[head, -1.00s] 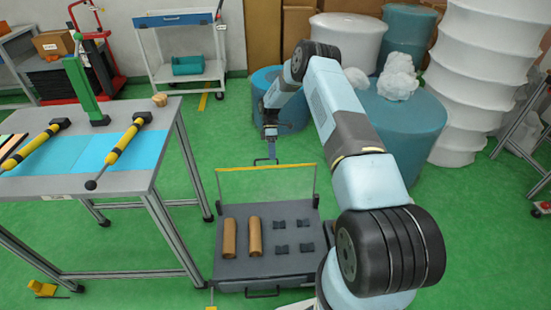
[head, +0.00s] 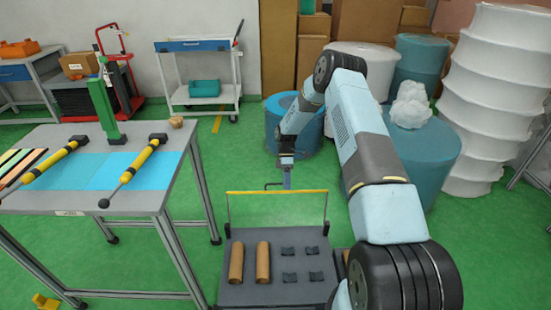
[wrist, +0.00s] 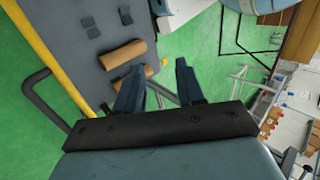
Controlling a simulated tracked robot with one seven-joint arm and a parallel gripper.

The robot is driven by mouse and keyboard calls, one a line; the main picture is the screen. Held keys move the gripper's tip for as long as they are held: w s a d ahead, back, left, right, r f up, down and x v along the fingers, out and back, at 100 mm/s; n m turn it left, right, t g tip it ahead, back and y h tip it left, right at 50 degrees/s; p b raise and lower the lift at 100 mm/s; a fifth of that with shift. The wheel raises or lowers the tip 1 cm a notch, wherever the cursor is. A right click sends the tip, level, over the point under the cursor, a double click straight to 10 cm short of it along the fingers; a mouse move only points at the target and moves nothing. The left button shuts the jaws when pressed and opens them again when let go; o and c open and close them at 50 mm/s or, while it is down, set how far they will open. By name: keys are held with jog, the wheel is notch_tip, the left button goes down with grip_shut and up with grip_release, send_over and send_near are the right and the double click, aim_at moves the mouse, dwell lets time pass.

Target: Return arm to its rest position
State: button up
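My arm reaches forward and bends down in the head view. My gripper (head: 286,172) hangs at its end, just beyond the cart's yellow-topped handle frame. In the wrist view, my gripper (wrist: 158,78) shows two dark fingers standing apart with nothing between them. It is open and empty. The fingers are too small in the head view to judge.
A grey cart (head: 245,292) holds two brown cylinders (head: 250,262) and several small dark pieces; its yellow bar (head: 277,192) stands near my gripper. A workbench (head: 150,200) is at left. Blue drums and white rolls (head: 490,85) stand at right. Green floor lies open between.

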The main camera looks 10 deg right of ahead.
jog(key=s+d+r+m+t+h, duration=0.1)
jog(key=s+r+m+t, duration=0.15)
jog(key=r, duration=1.05)
jog(key=s+r+m+t, duration=0.2)
jog(key=s+r, duration=0.1)
jog(key=r, duration=0.9)
jog(key=s+d+r+m+t+h, duration=0.1)
jog(key=s+r+m+t, duration=0.15)
jog(key=r, duration=1.05)
jog(key=s+r+m+t, duration=0.3)
jog(key=s+r+m, duration=0.2)
jog(key=s+r, duration=0.8)
jog(key=s+d+r+m+t, duration=0.1)
jog(key=s+m+t, duration=0.2)
jog(key=s, duration=1.3)
jog(key=shift+s+d+m+t+y, duration=0.15)
jog(key=shift+s+m+t+y, duration=0.2)
jog(key=shift+m, duration=0.25)
